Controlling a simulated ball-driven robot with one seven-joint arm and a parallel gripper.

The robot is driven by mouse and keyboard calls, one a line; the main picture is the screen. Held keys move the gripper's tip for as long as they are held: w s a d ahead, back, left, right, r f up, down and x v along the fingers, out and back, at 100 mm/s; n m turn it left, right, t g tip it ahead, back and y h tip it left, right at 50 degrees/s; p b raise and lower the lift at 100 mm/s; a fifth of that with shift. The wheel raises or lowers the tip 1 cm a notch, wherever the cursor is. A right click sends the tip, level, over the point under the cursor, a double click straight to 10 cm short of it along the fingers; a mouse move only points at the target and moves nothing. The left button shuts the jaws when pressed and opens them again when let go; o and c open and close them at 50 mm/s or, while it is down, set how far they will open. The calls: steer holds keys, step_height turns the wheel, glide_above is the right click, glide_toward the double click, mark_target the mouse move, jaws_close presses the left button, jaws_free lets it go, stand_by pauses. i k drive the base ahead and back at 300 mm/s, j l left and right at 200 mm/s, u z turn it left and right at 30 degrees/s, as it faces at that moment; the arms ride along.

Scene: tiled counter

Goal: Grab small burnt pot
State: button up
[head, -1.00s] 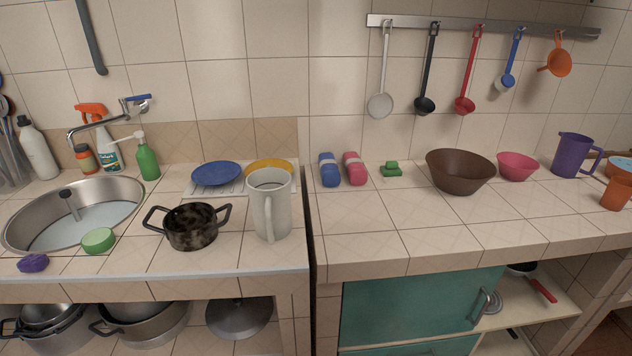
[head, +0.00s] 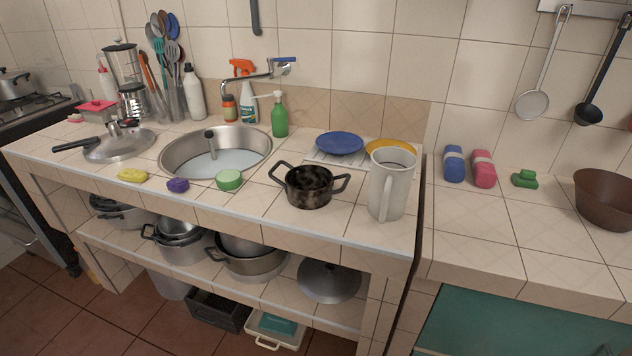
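The small burnt pot (head: 309,187) stands upright on the tiled counter in the head view. It is dark, with blackened mottled sides and two black loop handles, one pointing left and one right. It sits right of the sink and just left of a tall pale pitcher (head: 389,184). The pitcher is close to its right handle. Nothing covers the pot. My gripper is not in view.
A drying rack with a blue plate (head: 339,143) and a yellow plate (head: 390,147) is behind. Larger pots (head: 247,256) stand on the shelf below. Counter in front of the pot is clear.

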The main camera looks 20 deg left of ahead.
mark_target(309, 187)
steer(key=i+l, duration=0.25)
steer(key=i, duration=0.15)
steer(key=i+l, duration=0.25)
steer(key=i, duration=0.2)
steer(key=i+u, duration=0.1)
steer(key=u, duration=0.35)
steer(key=l+u, duration=0.2)
steer(key=u, duration=0.3)
steer(key=i+l+u, duration=0.1)
steer(key=u, duration=0.35)
